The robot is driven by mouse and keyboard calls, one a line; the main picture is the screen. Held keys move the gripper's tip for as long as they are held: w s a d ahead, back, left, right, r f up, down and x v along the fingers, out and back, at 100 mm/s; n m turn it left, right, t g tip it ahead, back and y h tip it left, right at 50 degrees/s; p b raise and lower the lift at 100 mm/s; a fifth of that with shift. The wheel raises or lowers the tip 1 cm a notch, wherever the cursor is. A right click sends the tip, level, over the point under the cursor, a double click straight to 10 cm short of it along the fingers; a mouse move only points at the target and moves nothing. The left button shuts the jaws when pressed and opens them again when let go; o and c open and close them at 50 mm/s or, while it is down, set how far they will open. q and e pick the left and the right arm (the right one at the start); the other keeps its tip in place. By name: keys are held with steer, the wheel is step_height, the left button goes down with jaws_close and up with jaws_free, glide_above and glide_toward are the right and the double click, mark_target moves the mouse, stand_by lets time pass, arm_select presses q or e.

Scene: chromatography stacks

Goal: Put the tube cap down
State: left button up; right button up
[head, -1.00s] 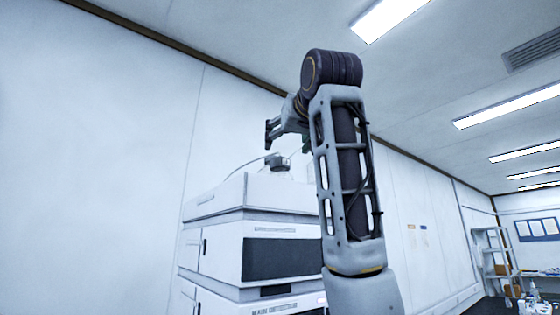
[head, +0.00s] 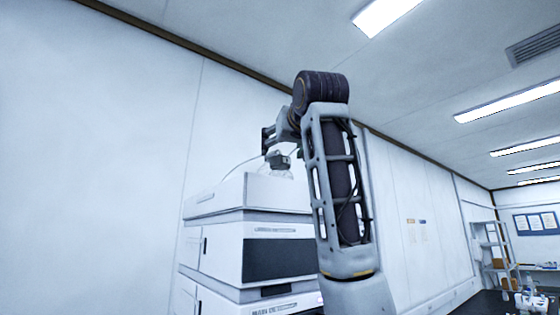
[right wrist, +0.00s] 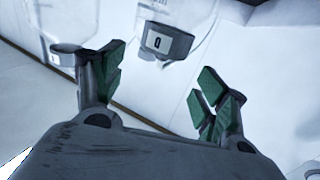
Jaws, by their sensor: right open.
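The grey tube cap (head: 278,159) shows above the top of the white instrument stack in the head view, with something clear below it and a thin tube curving away to the left. In the right wrist view a dark grey cap (right wrist: 165,40) with a "0" label shows at the neck of a clear bottle. My right gripper (head: 268,139) is just above the cap in the head view. In the right wrist view its green-padded fingers (right wrist: 160,80) are apart with nothing between the pads, and the cap lies beyond them. My left gripper is out of view.
A second clear bottle with a grey ring (right wrist: 67,54) stands at the left in the right wrist view, close to the left finger. The white instrument stack (head: 215,252) stands against the wall. Shelving (head: 490,250) and a cluttered bench are far right.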

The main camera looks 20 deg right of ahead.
mark_target(280, 151)
steer(key=shift+w+d+p, duration=0.15)
steer(key=shift+w+p, duration=0.45)
steer(key=shift+w, duration=0.55)
steer(key=shift+w+p, duration=0.35)
steer(key=shift+w, duration=0.65)
steer(key=c, duration=1.2)
steer(key=shift+r, duration=0.15)
steer(key=shift+c, duration=0.2)
steer(key=shift+r, duration=4.75)
